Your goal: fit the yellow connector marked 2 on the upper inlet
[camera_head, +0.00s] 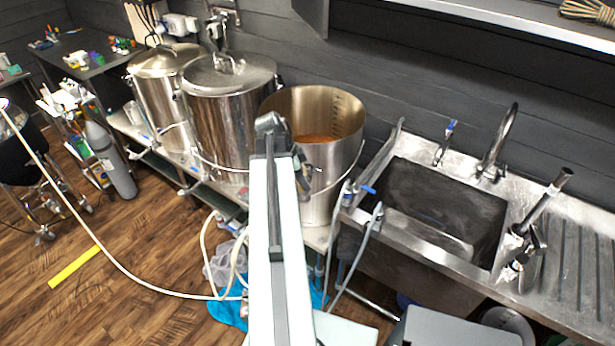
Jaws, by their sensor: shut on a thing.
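My arm reaches up the middle of the picture, and its dark end is in front of the open pot. The fingers of my gripper are hidden, so I cannot see what they hold. I cannot make out a yellow connector marked 2. I cannot tell which fitting is the upper inlet. Small valves with blue handles (367,189) and grey hoses (355,255) are at the left end of the sink.
Two lidded steel pots (225,118) stand left of an open pot (345,155) with reddish-brown contents. A steel sink (415,240) is on the right. A pale hose (110,258) loops over the wooden floor. A grey cylinder (112,165) stands left. A yellow strip (75,267) lies on the floor.

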